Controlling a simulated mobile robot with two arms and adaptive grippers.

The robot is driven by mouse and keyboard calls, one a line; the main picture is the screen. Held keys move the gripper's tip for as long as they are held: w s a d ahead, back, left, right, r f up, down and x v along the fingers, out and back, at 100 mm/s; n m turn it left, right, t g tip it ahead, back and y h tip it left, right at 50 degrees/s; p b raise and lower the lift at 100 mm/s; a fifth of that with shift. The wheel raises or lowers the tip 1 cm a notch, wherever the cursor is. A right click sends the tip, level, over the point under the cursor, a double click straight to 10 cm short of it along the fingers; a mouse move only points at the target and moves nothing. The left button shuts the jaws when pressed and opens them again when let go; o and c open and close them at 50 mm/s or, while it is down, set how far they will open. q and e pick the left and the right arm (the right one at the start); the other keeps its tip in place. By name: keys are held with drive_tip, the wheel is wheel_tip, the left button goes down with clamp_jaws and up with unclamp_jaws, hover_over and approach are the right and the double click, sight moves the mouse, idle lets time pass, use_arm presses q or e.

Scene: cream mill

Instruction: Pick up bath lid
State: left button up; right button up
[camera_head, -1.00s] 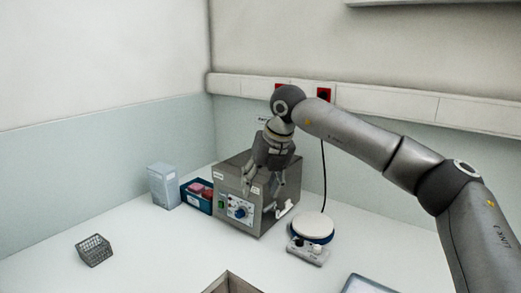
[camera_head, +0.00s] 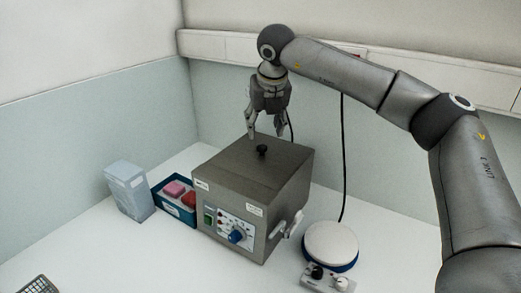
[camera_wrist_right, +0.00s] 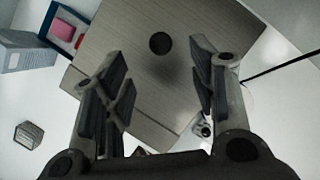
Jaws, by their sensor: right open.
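The water bath (camera_head: 232,232) is a grey metal box with a front panel of knobs and a green switch. Its flat grey lid (camera_head: 237,168) lies on top, with a black round knob (camera_head: 262,150) near the middle. My right gripper (camera_head: 265,133) is above the lid, fingers pointing down and apart, with nothing between them. In the right wrist view the lid (camera_wrist_right: 178,85) fills the middle, and its knob (camera_wrist_right: 160,43) lies beyond the open fingers (camera_wrist_right: 160,75), between their lines. My left gripper is not in view.
A blue tray (camera_head: 172,208) with pink and red items and a pale box (camera_head: 130,190) stand left of the bath. A white round plate device (camera_head: 330,243) with a control box is at right. A wire basket (camera_head: 38,285) lies at the lower left.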

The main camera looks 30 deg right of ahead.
sight(262, 147)
drive_tip(key=shift+x, duration=1.15)
drive_tip(key=shift+w+d+f+p, duration=0.15)
drive_tip(key=shift+w+f+p, duration=0.1)
drive_tip(key=shift+f+p, duration=0.1)
drive_tip(key=shift+p+x, duration=0.95)
drive_tip(key=shift+x, duration=0.15)
drive_tip(key=shift+p+x, duration=0.4)
drive_tip(key=shift+x, duration=0.7)
drive_tip(key=shift+f, duration=0.35)
drive_tip(key=c, duration=1)
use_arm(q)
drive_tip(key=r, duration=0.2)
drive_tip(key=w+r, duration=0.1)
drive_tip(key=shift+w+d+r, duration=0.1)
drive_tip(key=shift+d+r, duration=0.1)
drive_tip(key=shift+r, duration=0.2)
use_arm(e)
drive_tip(key=shift+c, duration=0.2)
